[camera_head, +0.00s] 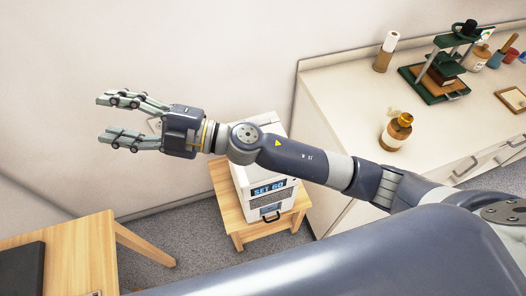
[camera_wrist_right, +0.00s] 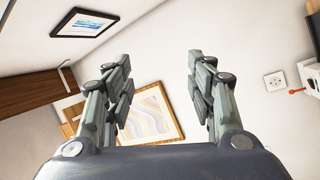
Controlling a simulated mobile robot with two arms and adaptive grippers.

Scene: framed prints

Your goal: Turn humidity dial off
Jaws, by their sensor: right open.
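A white box-shaped unit (camera_head: 243,180) with a display reading "SET 60" stands on a small wooden stool (camera_head: 237,225) against the wall. No humidity dial can be made out; my right arm crosses over the unit and hides part of its top. My right gripper (camera_head: 105,118) is open and empty, held in the air left of the unit and well apart from it. In the right wrist view its fingers (camera_wrist_right: 158,62) are spread with nothing between them. My left gripper is not in view.
A counter (camera_head: 335,85) at right holds a brown bottle (camera_head: 396,131), a paper roll (camera_head: 385,52) and a green press (camera_head: 440,75). A wooden table (camera_head: 75,255) stands at lower left. In the wrist view, framed prints (camera_wrist_right: 88,22) and a wall socket (camera_wrist_right: 274,81) show.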

